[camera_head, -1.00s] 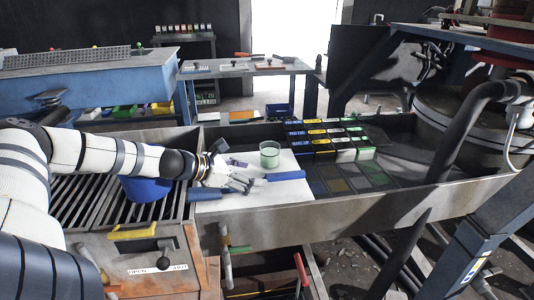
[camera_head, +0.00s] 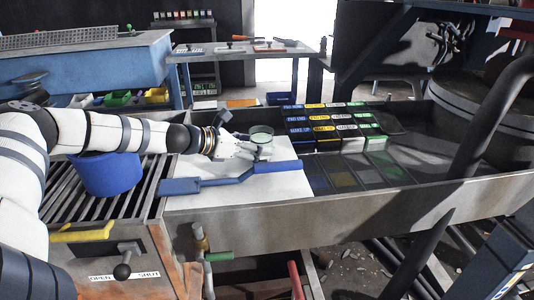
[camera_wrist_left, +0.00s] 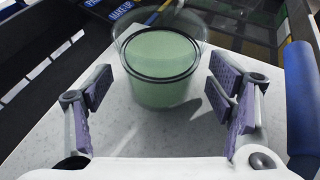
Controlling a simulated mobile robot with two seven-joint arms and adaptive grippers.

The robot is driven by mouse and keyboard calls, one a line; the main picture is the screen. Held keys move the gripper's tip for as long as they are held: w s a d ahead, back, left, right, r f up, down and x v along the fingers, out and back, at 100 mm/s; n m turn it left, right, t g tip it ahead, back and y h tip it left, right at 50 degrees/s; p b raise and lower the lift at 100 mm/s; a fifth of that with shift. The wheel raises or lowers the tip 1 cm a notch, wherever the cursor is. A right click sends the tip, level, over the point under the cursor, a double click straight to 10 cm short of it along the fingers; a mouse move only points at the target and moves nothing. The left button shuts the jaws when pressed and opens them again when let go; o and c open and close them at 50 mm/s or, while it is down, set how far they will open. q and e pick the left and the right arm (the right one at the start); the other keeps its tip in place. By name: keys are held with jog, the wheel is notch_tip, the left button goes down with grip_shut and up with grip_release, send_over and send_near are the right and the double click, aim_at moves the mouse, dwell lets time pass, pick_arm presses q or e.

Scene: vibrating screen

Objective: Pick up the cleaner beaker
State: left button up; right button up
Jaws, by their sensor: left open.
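The beaker (camera_head: 262,133) is clear, with pale green contents, and stands upright on the white board (camera_head: 235,198). In the left wrist view the beaker (camera_wrist_left: 160,68) is just ahead of my fingertips, roughly centred between them. My left gripper (camera_head: 250,149) is open and reaches low over the board from the left; it partly covers the lower beaker in the head view. In the left wrist view its purple-padded fingers (camera_wrist_left: 158,88) are spread on both sides of the beaker's near side, with nothing clamped. My right gripper is not in view.
A blue long-handled tool (camera_head: 235,180) lies across the board in front of my gripper. Several labelled black boxes (camera_head: 325,128) stand right of the beaker. A blue bucket (camera_head: 108,175) sits on the grate at left. The tray's front wall (camera_head: 330,207) borders the board.

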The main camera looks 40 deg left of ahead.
pick_arm(q)
jog(key=shift+w+d+f, duration=0.1)
jog(key=shift+w+f, duration=0.1)
jog(key=shift+w, duration=0.2)
jog(key=shift+r, duration=0.3)
jog(key=c, duration=1.4)
